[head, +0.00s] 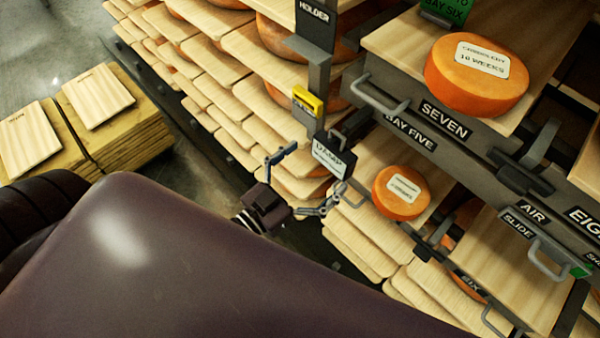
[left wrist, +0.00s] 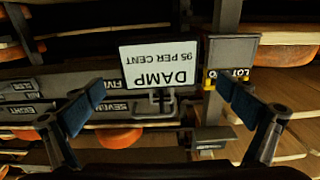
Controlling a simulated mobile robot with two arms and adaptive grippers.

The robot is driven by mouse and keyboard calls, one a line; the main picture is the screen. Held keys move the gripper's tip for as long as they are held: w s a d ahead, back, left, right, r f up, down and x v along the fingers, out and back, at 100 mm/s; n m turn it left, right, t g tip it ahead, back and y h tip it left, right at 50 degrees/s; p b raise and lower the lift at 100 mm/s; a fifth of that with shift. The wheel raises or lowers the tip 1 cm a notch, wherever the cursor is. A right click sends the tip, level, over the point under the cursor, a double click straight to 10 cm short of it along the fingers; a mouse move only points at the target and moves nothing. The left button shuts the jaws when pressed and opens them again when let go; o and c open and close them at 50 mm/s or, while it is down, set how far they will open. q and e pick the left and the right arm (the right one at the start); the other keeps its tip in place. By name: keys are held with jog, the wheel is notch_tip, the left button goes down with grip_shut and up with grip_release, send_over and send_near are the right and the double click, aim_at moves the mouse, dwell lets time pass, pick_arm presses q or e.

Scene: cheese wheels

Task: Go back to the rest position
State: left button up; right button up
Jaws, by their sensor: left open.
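My left gripper (head: 308,178) is open and empty in front of the cheese rack. Its two blue-padded fingers stand wide apart in the left wrist view (left wrist: 158,105). A white sign reading DAMP 95 PER CENT (left wrist: 160,65) shows upside down between and beyond them; the fingers do not appear to touch it. In the head view this sign (head: 328,158) is at a dark bracket on the rack post, just past the fingertips. My right gripper is not in view.
Shelves with orange cheese wheels (head: 476,76) and (head: 401,192) stand close to the right. A post marked HOLDER (head: 316,20) carries a yellow-edged card (head: 307,100). Metal handles (head: 381,98) stick out. Stacked boards (head: 125,130) are at left, with bare floor behind.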

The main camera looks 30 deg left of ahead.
pick_arm(q)
jog(key=v, duration=0.6)
jog(key=s+a+f+g+y+b, duration=0.1)
jog(key=s+a+f+g, duration=0.1)
jog(key=f, duration=0.9)
jog(key=s+a+f+n+g+y, duration=0.1)
jog(key=s+a+f+g+y, duration=0.15)
jog(key=f, duration=0.95)
jog(key=s+a+f+g+y+b, duration=0.1)
jog(key=f+g, duration=0.2)
jog(key=f, duration=0.8)
jog(key=s+a+f+g+y+b, duration=0.1)
jog(key=s+f+g, duration=0.7)
jog(key=s+f, duration=1.4)
jog(key=shift+s+a+n+g+y+b, duration=0.3)
jog(key=shift+s+g+y+b, duration=0.05)
jog(key=shift+s, duration=0.15)
jog(key=shift+w+d+f, duration=0.1)
jog(key=shift+w+f, duration=0.05)
